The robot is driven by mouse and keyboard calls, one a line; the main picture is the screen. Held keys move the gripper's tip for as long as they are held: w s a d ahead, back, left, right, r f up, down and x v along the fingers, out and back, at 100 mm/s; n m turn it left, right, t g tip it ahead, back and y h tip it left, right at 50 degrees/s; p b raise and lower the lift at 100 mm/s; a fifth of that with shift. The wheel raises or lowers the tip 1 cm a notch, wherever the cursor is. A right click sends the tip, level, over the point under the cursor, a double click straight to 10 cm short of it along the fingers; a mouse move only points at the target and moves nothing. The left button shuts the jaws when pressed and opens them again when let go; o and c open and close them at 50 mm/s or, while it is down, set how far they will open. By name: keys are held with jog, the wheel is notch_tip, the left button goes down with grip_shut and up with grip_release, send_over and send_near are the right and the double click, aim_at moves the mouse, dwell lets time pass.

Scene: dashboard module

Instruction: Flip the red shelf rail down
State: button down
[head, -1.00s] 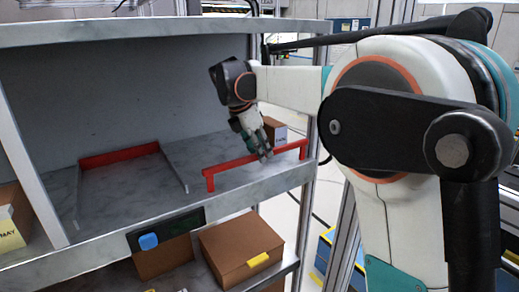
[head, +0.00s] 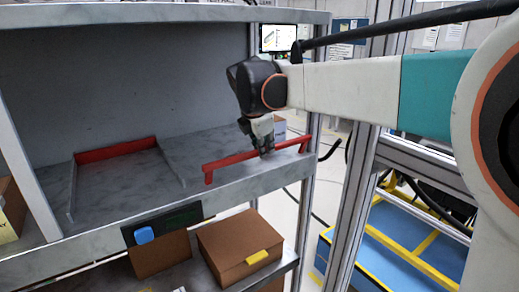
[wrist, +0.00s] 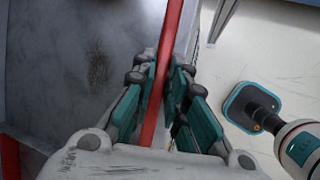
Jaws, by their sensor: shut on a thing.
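The red shelf rail (head: 228,161) stands raised along the front edge of the grey shelf (head: 150,199), its crossbar above the shelf surface with an end leg at the left. My gripper (head: 263,151) is at the right part of the rail, pointing down. In the wrist view, the red rail (wrist: 166,60) runs between the two teal-padded fingers of my gripper (wrist: 163,85), which are shut on it. The part of the rail behind the fingers in the head view is hidden.
A second red rail (head: 116,149) lies further back left on the shelf between grey side bars. A dark panel with a blue button (head: 144,235) is on the shelf front. A brown box with a yellow tab (head: 240,249) sits below.

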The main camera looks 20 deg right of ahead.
jog(key=s+d+f+m+t+y+b, duration=0.1)
jog(key=s+d+f+m+t+b, duration=0.1)
jog(key=s+f+t+b, duration=0.4)
jog(key=shift+s+f+m+t+y+b, duration=0.15)
jog(key=shift+f+m+t+y+b, duration=0.3)
jog(key=shift+t+b, duration=2)
jog(key=shift+s+d+f, duration=0.1)
jog(key=shift+f, duration=0.2)
jog(key=c, duration=1.6)
grip_release()
jog(key=shift+w, duration=0.25)
jog(key=shift+s+r, duration=0.1)
jog(key=shift+r, duration=0.05)
jog(key=s+a+r, duration=0.1)
jog(key=s+r, duration=0.1)
jog(key=s, duration=0.9)
jog(key=shift+s+a+r, duration=0.15)
jog(key=shift+s, duration=0.1)
